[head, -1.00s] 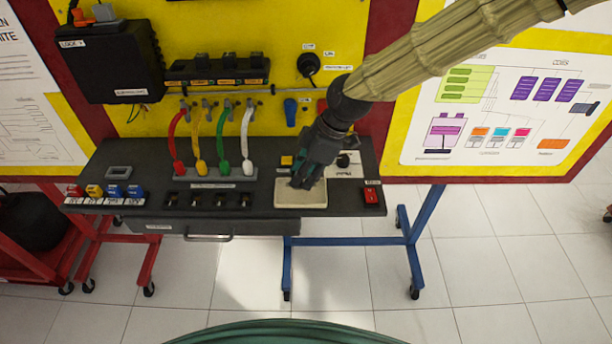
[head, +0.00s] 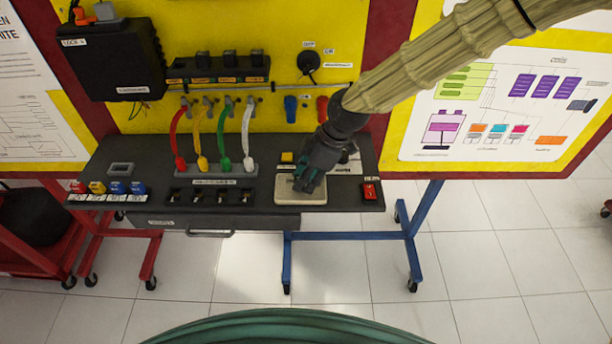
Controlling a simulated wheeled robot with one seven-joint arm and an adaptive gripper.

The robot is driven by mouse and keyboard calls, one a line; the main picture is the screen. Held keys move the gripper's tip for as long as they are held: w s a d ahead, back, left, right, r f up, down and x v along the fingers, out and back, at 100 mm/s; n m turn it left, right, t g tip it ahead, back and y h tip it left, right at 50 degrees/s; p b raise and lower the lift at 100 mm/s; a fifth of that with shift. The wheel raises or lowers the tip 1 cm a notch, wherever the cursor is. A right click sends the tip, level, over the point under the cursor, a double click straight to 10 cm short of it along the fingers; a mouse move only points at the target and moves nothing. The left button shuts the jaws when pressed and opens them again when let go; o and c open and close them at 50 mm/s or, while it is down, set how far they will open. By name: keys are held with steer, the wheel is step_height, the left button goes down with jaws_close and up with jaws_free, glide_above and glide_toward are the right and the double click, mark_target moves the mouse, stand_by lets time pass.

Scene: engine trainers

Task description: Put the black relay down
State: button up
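My gripper (head: 307,185) points down over the cream tray (head: 301,199) at the right part of the dark bench. Its dark fingertips are at or just above the tray's surface; I cannot tell if they touch it. I cannot make out a black relay apart from the dark fingers, nor see whether they are open or shut on something. Several dark relay-like blocks (head: 229,59) stand on the labelled rail on the yellow board.
Red, yellow, green (head: 223,140) and white cables arch down to the bench behind a row of sockets (head: 211,197). A red switch (head: 370,192) is right of the tray. Small coloured blocks (head: 117,187) stand at the left end. A yellow button (head: 287,157) is behind the tray.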

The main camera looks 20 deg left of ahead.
steer(key=shift+o, duration=1.3)
steer(key=shift+r, duration=0.1)
steer(key=b+v, duration=0.2)
steer(key=v, duration=1)
steer(key=shift+d, duration=0.1)
